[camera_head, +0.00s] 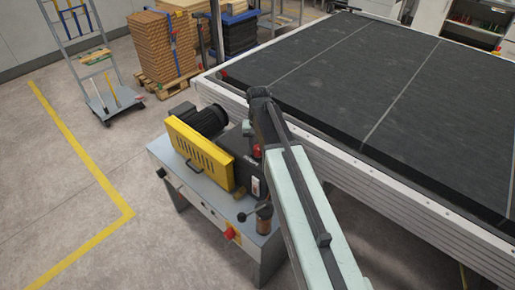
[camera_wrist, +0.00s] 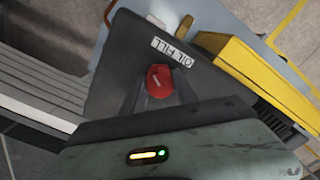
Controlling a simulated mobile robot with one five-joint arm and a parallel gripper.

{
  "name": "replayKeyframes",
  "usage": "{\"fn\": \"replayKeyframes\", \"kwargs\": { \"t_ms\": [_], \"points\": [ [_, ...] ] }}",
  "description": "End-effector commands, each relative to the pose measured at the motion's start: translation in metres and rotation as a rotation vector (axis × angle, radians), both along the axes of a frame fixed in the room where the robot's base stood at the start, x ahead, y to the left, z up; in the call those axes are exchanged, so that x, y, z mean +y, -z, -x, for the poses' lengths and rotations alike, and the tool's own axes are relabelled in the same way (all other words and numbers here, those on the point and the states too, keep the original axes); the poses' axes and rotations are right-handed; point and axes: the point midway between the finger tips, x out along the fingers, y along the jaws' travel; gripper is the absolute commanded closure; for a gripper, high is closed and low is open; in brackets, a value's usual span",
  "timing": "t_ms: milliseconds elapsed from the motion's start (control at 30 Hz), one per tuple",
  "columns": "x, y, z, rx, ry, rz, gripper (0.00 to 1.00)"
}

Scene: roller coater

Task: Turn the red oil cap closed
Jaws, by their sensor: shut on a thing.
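The red oil cap (camera_wrist: 158,77) sits on the dark machine housing (camera_wrist: 125,60) in the wrist view, just below an upside-down "OIL FILL" label (camera_wrist: 172,52). A short pale line marks the cap's face, slanting slightly. My gripper (camera_wrist: 160,90) reaches the cap with one dark finger on each side and is shut on it. In the head view a little of the red cap (camera_head: 257,151) shows beside my arm. My arm hides most of the gripper there.
A yellow guard (camera_head: 200,152) and a black motor (camera_head: 203,119) stand left of the cap on the grey machine base. A lever with a dark knob (camera_head: 242,216) is in front. The wide black conveyor bed (camera_head: 400,90) lies close on the right. Open floor is at left.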

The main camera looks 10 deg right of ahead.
Motion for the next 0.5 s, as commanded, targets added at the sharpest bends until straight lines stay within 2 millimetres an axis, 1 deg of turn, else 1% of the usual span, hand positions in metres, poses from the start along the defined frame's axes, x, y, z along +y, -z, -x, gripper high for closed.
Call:
{"fn": "replayKeyframes", "kwargs": {
  "t_ms": [33,500],
  "points": [
    [-0.0003,0.0004,0.0028,0.007,0.041,0.001,1.00],
    [-0.0002,0.0004,0.0028,0.007,0.487,0.001,1.00]
  ]
}}
